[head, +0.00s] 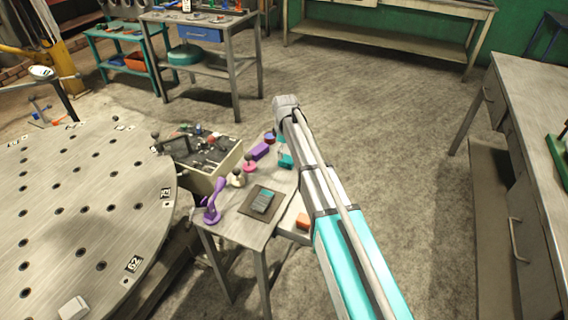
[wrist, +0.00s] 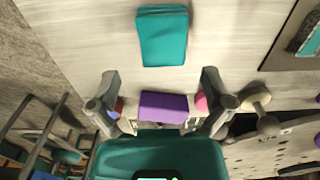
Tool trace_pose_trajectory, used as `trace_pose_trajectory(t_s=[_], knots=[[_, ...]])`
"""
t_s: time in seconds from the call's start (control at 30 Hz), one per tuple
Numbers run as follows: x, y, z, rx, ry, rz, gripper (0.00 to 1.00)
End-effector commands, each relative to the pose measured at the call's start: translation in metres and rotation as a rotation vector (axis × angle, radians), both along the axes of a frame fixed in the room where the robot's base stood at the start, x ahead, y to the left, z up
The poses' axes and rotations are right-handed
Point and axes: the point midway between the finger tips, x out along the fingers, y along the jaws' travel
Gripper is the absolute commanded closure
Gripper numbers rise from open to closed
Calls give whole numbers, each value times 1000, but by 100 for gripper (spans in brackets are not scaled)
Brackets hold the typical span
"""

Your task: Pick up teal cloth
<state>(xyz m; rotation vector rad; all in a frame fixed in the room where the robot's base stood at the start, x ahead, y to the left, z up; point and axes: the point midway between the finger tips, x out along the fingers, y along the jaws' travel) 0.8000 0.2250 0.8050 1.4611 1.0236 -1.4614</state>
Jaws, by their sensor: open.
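The teal cloth (wrist: 162,37) is a folded rectangle lying flat on the pale table top in the wrist view, above the fingertips in the picture. In the head view a teal patch (head: 286,160), probably the cloth, shows beside my arm, which partly hides it. My gripper (wrist: 160,100) is open, with nothing between its fingers that I can tell is held. The cloth is apart from both fingers. A purple block (wrist: 163,107) shows between the fingers, further down the table. In the head view I cannot make out my gripper.
A pink piece (wrist: 201,101) and a beige knobbed piece (wrist: 258,100) stand close to the right finger. A round perforated table (head: 80,200) is left.

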Motion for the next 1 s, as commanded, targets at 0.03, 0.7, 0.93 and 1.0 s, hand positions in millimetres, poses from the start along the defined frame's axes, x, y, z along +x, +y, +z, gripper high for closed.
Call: trace_pose_trajectory(t_s=[0.03,0.7,0.93,1.0], knots=[[0,0,-8,0,0,0,0],[0,1,-39,-1,1,0,0],[0,1,-39,-1,1,0,0],[0,1,-39,-1,1,0,0]])
